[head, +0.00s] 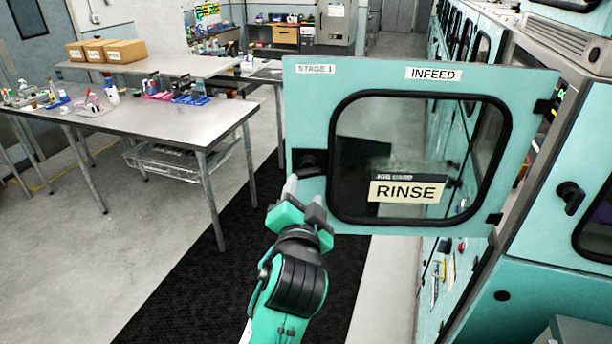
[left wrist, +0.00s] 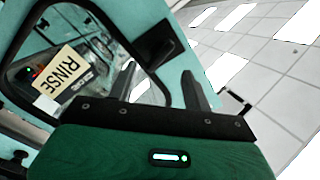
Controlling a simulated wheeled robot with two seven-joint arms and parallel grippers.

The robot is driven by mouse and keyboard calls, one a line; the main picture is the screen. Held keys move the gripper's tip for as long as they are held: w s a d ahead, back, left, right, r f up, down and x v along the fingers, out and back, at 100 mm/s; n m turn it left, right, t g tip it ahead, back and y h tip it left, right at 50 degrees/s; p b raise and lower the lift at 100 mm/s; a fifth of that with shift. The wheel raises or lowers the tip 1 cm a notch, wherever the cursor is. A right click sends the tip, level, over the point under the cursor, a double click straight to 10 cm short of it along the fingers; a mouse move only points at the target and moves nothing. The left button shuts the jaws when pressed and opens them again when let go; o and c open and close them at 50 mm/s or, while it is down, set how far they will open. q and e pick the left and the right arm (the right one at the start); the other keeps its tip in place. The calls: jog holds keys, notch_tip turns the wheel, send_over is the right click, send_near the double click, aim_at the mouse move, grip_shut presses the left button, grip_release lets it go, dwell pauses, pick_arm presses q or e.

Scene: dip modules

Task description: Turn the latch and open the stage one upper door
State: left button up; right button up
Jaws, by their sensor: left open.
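The stage one upper door (head: 432,78) is teal with a dark-framed window and signs reading STAGE 1, INFEED and RINSE. It stands swung out from the machine, hinged on its right side. Its black latch (head: 308,162) is at the door's left edge. My left gripper (head: 304,192) is open and empty, just below the latch and close to the door's lower left part. Whether it touches the door I cannot tell. In the left wrist view the door (left wrist: 150,14) shows tilted beyond the two spread fingers (left wrist: 157,78). My right gripper is not in view.
The teal machine row (head: 560,150) runs along the right, with another black latch (head: 570,197) on a neighbouring door. A metal workbench (head: 150,118) with small tools stands at the left. A black floor mat (head: 200,275) and open floor lie between them.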

pick_arm(q)
jog(key=s, duration=0.5)
jog(key=shift+s, duration=0.1)
jog(key=shift+f, duration=0.1)
